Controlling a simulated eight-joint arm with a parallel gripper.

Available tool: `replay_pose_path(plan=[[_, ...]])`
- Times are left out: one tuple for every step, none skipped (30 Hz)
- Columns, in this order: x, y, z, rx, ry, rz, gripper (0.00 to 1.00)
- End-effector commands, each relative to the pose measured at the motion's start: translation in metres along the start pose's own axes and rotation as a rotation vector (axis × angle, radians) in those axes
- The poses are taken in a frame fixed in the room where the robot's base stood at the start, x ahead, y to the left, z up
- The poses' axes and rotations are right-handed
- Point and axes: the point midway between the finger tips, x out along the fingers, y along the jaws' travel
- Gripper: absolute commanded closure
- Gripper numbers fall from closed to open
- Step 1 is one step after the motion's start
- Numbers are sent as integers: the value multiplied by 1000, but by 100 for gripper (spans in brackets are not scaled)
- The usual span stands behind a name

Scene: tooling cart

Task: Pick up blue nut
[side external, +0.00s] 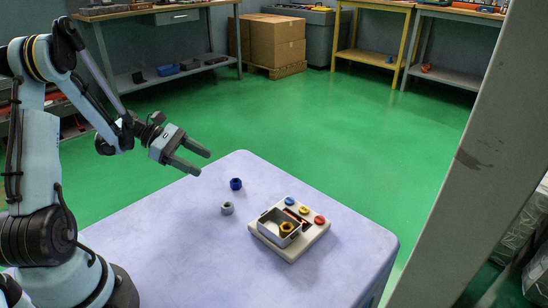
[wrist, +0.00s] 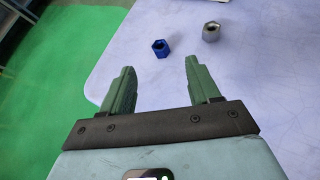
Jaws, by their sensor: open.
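The blue nut (side external: 236,184) stands on the pale table near its back edge. In the wrist view the blue nut (wrist: 160,48) lies ahead of the fingertips, roughly between their lines. My gripper (side external: 205,163) is open and empty, above the table's back left edge, to the upper left of the nut and apart from it. Its two green fingers (wrist: 158,68) are spread in the wrist view.
A grey nut (side external: 227,208) stands close to the blue one; it also shows in the wrist view (wrist: 211,32). A beige box (side external: 290,249) with coloured buttons and a metal bin holding a yellow nut (side external: 287,228) sits to the right. The table's (side external: 180,240) front left is clear.

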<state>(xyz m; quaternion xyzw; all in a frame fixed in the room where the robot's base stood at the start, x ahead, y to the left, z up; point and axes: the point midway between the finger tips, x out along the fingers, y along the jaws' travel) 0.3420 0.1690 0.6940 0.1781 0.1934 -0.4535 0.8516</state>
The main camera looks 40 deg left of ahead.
Motion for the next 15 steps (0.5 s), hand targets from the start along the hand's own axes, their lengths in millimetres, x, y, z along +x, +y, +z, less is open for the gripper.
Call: replay_pose_path(plan=[[-6, 0, -11, -46, -33, 12, 39], [-8, -1, -14, -69, -51, 14, 39], [-11, -2, -19, -95, -72, 17, 39], [-12, -3, -22, -110, -84, 18, 39], [-14, -4, -24, -124, -95, 20, 39], [-15, -5, -26, -136, -106, 20, 39], [-16, -5, -27, -144, -112, 20, 39], [-15, -6, -28, -149, -117, 19, 39], [-13, -6, -28, -153, -121, 18, 39], [-10, -6, -28, -154, -122, 18, 39], [-6, -6, -27, -154, -123, 17, 39], [0, -6, -26, -153, -123, 16, 39], [6, -6, -25, -153, -123, 15, 39], [11, -6, -25, -153, -122, 15, 39], [18, -5, -24, -152, -122, 15, 39]])
